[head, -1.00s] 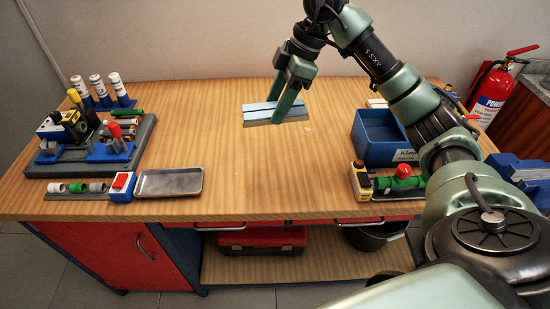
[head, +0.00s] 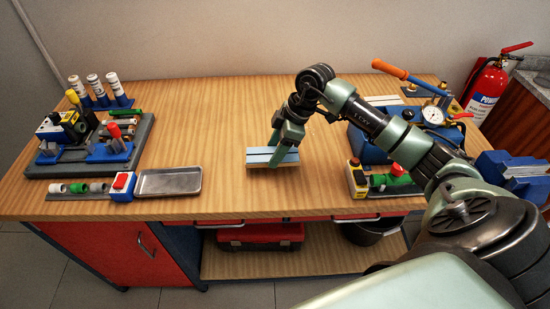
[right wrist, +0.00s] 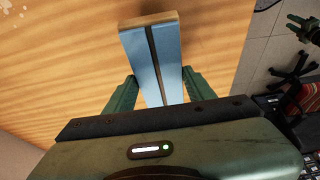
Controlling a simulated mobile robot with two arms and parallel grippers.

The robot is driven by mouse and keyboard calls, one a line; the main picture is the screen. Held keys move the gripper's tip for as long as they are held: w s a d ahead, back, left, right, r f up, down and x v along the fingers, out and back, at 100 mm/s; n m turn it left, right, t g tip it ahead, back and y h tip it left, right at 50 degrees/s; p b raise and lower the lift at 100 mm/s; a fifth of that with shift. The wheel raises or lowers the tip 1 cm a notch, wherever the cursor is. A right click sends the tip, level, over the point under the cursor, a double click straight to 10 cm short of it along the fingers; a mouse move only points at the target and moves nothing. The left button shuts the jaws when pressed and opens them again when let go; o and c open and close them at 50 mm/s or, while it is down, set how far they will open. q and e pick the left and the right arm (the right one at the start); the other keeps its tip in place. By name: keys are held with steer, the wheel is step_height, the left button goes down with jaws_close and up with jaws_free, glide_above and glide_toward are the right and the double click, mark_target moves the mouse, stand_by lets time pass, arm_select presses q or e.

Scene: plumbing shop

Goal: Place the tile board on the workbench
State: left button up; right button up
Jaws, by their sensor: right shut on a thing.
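The tile board (head: 260,158) is a small light-blue slab with a dark lengthwise groove and a tan edge. It is over the middle of the wooden workbench (head: 215,125), lying about level. My right gripper (head: 282,146) is shut on it from above. In the right wrist view the board (right wrist: 143,50) stands out between the two green fingers (right wrist: 152,92). I cannot tell whether its underside touches the bench. A small green part at the upper right of the right wrist view looks like my left gripper (right wrist: 298,28); its jaws are too small to read.
A grey metal tray (head: 169,181) and a grey tool board (head: 60,168) are on the left. A blue pressure pump (head: 372,148) with a gauge and orange handle is at the right, near a green-and-red valve (head: 392,177). The bench around the tile board is clear.

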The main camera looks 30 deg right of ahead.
step_height(320, 180, down, 4)
steer(key=o, duration=1.6)
steer(key=b+v, duration=0.1)
steer(key=v, duration=1.1)
steer(key=shift+a, duration=0.1)
